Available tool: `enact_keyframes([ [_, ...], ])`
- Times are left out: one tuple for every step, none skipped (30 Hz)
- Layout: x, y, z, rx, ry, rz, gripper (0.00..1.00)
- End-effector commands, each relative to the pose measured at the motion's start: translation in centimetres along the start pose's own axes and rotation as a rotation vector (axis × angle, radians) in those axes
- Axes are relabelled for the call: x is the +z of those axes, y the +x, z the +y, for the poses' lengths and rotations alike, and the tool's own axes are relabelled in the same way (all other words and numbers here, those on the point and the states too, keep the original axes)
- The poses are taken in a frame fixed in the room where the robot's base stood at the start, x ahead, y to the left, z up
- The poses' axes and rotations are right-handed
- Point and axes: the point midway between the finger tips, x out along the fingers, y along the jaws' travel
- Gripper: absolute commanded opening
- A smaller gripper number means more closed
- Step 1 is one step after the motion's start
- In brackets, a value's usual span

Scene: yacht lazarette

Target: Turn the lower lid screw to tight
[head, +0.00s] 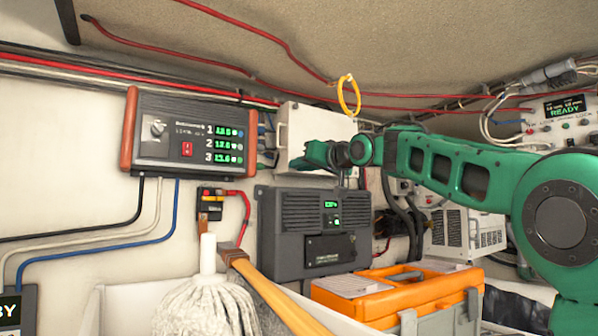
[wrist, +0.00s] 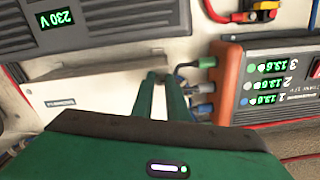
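A white box with a flat lid (head: 318,125) is mounted on the wall in the middle of the head view. My gripper (head: 303,163) is in front of its lower part, coming from the right. In the wrist view, which is turned over, the white box (wrist: 95,92) lies behind my two green fingers. The fingertips (wrist: 161,76) are close together at the box, with a narrow gap showing lower between the fingers. I cannot make out the lower lid screw; the fingers may cover it. Contact and anything between the tips cannot be told.
A dark 230 V unit (head: 311,235) sits just below the box. A red-ended panel with green readouts (head: 187,132) is close on the left, with cable plugs between. A yellow ring (head: 349,95) hangs above my wrist. An orange toolbox (head: 385,300) and mop (head: 205,300) stand below.

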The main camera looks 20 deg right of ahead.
Motion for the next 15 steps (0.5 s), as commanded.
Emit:
enact_keyframes([
  [-0.01,-0.01,0.07,0.001,0.000,0.000,0.00],
  [-0.01,-0.01,0.07,0.001,0.000,0.000,0.00],
  [-0.02,-0.02,0.09,0.001,0.002,0.000,0.00],
  [-0.02,-0.02,0.10,0.002,0.003,0.000,0.00],
  [-0.02,-0.03,0.12,0.002,0.006,0.000,0.00],
  [-0.03,-0.03,0.13,0.002,0.011,0.000,0.00],
  [-0.03,-0.03,0.14,0.002,0.017,0.000,0.00],
  [-0.03,-0.04,0.15,0.002,0.024,0.001,0.00],
  [-0.04,-0.04,0.17,0.002,0.035,0.001,0.00],
  [-0.04,-0.05,0.18,0.002,0.046,0.001,0.00],
  [-0.04,-0.05,0.19,0.003,0.059,0.001,0.00],
  [-0.05,-0.05,0.20,0.003,0.077,0.001,0.00],
  [-0.05,-0.06,0.21,0.003,0.095,0.001,0.00],
  [-0.05,-0.06,0.22,0.003,0.112,0.001,0.00],
  [-0.05,-0.06,0.23,0.003,0.139,0.001,0.00],
])
